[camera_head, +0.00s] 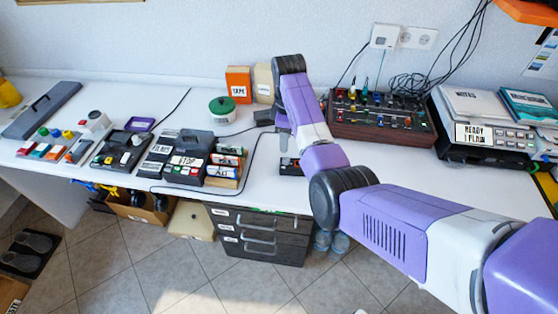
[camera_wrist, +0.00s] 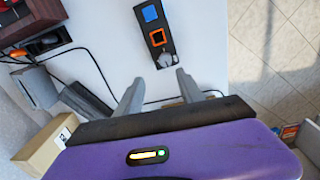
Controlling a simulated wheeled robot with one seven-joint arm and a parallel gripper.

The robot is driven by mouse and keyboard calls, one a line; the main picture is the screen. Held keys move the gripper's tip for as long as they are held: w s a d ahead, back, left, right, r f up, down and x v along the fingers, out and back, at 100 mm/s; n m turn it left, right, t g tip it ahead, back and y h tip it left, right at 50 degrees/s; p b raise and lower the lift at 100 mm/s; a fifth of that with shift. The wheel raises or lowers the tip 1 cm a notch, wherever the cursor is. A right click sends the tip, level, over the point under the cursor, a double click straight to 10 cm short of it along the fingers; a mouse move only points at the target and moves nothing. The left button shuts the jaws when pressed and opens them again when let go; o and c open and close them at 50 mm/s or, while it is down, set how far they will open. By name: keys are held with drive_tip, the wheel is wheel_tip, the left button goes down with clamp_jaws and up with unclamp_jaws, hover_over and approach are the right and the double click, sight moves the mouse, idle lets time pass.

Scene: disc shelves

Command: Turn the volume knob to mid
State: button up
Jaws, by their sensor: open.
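A small black panel (camera_wrist: 157,30) lies on the white table in the wrist view, with a blue square, an orange-framed square and a grey knob-like part (camera_wrist: 166,60) at its near end. No volume label or mid mark is readable, so I cannot tell the knob's setting. My gripper (camera_wrist: 160,76) is open and empty, its two fingers apart just short of the grey part. In the head view my gripper (camera_head: 283,122) points down above the table, and my arm partly hides a small dark panel (camera_head: 290,167) in front of it.
A mixer-like box (camera_head: 382,125) with many coloured knobs stands to the right of my arm. A green-lidded pot (camera_head: 222,109) and an orange box (camera_head: 238,84) stand to the left. Black cables cross the table. Button boxes fill the left side.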

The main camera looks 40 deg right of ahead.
sight(286, 159)
drive_tip(key=shift+s+a+n, duration=0.25)
drive_tip(key=shift+s+n, duration=0.05)
drive_tip(key=shift+s, duration=0.2)
drive_tip(key=shift+f, duration=0.1)
wheel_tip(286, 159, down, 8)
drive_tip(key=shift+r, duration=0.25)
drive_tip(key=shift+c, duration=0.3)
clamp_jaws()
